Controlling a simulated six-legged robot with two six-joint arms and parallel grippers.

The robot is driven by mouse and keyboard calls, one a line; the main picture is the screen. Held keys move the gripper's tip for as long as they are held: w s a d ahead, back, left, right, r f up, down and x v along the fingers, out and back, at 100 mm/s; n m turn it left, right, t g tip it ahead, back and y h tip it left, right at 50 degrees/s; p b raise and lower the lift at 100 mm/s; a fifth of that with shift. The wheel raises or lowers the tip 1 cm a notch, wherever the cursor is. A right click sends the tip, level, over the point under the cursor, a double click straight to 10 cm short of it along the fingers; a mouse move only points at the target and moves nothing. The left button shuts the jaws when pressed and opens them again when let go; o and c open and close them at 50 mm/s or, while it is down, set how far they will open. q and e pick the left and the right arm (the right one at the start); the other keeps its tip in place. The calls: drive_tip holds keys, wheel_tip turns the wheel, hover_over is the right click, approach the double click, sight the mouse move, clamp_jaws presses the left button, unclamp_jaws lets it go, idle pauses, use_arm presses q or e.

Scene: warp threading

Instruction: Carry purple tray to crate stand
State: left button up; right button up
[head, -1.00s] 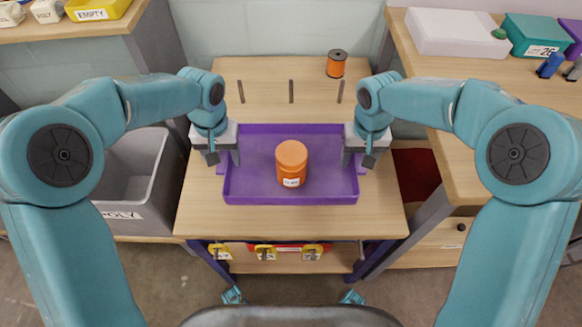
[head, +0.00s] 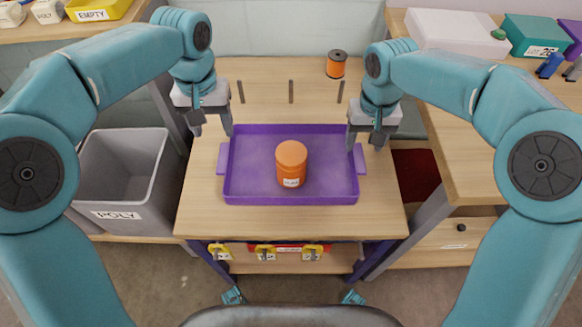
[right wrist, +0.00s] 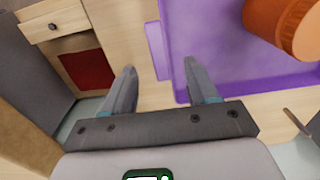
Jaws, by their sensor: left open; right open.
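The purple tray (head: 240,192) lies flat on the wooden table, with a handle on its left and right ends. An orange jar (head: 291,165) with a white label stands upright in it. My left gripper (head: 212,132) is open and empty, above and behind the tray's left end, apart from the handle. My right gripper (head: 364,148) is open near the tray's right end. In the right wrist view, the fingers (right wrist: 160,85) are apart with nothing gripped, and the tray's handle (right wrist: 158,50) shows beyond them. I cannot make out a crate stand for certain.
Three dark pegs (head: 291,91) and an orange spool (head: 336,64) stand at the table's back. A grey POLY bin (head: 118,190) is at left. A side bench (head: 470,150) at right holds a white box (head: 455,32) and a teal box (head: 537,35).

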wheel_tip(320, 180, up, 5)
drive_tip(key=shift+r, duration=0.1)
idle(0.6)
